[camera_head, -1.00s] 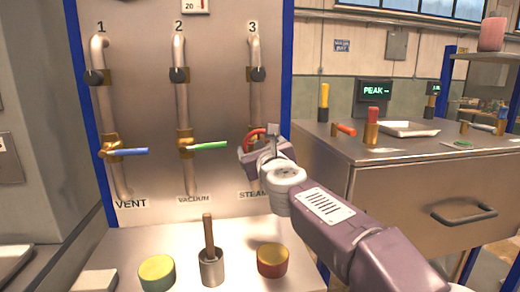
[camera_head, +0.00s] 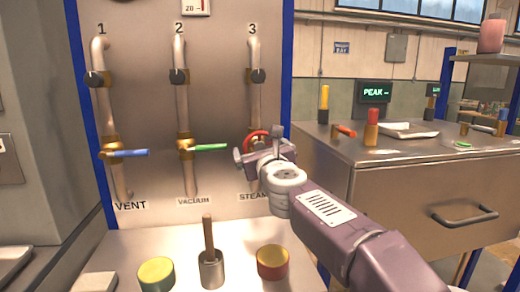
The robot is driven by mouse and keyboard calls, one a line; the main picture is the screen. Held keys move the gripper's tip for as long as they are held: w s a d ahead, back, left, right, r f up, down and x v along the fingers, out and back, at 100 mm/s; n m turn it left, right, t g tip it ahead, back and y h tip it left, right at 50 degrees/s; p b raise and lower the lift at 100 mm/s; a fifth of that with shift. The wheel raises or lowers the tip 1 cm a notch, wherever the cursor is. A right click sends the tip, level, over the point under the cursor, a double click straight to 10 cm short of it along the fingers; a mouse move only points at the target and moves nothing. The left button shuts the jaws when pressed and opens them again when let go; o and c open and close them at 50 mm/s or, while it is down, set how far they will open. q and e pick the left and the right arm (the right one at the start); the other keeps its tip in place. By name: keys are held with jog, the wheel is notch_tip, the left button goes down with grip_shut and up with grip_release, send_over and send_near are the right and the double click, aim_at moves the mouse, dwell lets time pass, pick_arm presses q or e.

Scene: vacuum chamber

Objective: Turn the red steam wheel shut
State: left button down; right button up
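The red steam wheel (camera_head: 256,135) sits on pipe 3 above the STEAM label, and its lower part is hidden behind my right gripper. My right gripper (camera_head: 240,157) is in front of and just below the wheel, its fingers pointing left toward the panel. One finger shows at its left end, and the gap between the fingers is hard to make out. I cannot tell whether it touches the wheel. My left gripper is not in view.
A blue lever (camera_head: 126,153) is on the VENT pipe and a green lever (camera_head: 209,147) on the VACUUM pipe. On the ledge below stand a yellow-topped cylinder (camera_head: 156,273), a metal cup with a wooden handle (camera_head: 211,272) and a red cylinder (camera_head: 272,263). A steel bench (camera_head: 430,185) stands right.

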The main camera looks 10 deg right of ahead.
jog(key=s, duration=0.9)
